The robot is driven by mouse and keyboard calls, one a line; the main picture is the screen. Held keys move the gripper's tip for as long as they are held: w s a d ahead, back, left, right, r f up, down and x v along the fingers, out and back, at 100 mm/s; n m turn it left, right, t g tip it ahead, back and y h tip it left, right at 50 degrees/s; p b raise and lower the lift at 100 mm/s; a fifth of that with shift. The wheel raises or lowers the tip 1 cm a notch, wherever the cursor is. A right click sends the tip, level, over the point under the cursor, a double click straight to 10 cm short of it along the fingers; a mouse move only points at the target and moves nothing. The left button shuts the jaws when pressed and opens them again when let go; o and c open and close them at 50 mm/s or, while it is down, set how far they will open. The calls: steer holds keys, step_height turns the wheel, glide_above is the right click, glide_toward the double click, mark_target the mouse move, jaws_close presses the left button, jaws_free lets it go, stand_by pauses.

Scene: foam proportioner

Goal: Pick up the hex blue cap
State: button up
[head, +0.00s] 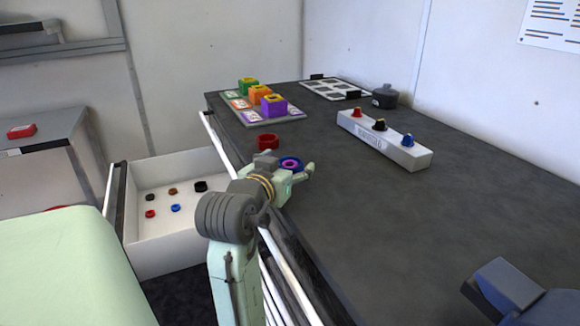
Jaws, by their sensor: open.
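A small blue cap (175,208) lies on the white floor of the open drawer, at the front middle of the loose pieces; it is too small to tell whether it is hexagonal. A blue ring with a purple inside (291,164) shows at my gripper (297,170), over the near left edge of the dark table. I cannot tell whether this ring lies on the table or between the fingers. My gripper is open and is well to the right of the drawer's blue cap. My wrist hides part of the table edge and drawer front.
The open drawer (183,247) also holds red, brown and black pieces. On the table (400,225) are a red ring (268,141), a tray of coloured blocks (292,119), a white block with three knobs (385,143) and a dark pot (385,97). The table's right middle is clear.

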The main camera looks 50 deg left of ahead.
steer(key=c, duration=1.3)
